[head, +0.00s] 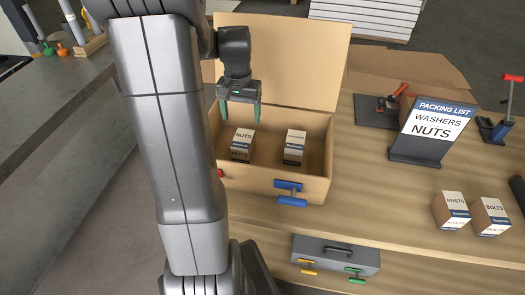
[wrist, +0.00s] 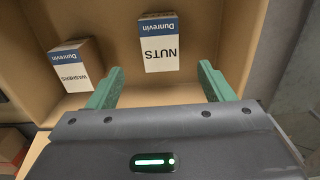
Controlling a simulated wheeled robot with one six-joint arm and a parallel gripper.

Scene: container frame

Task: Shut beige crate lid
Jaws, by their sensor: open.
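The beige crate (head: 258,189) stands on the wooden table with its lid (head: 290,50) raised upright at the back. Inside the crate are a nuts box (head: 242,145) on the left and a second box (head: 294,147) on the right. In the wrist view the nuts box (wrist: 158,42) shows ahead of the fingers and the washers box (wrist: 75,64) to the left. My gripper (head: 240,112) is open and empty, pointing down above the left part of the crate, in front of the lid. A blue latch or handle (head: 290,192) is on the crate's front.
A packing list sign (head: 433,125) reading washers and nuts stands to the right. Rivets (head: 451,211) and bolts (head: 489,216) boxes stand at the far right. A grey case (head: 335,256) is in front of the crate. The table just right of the crate is clear.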

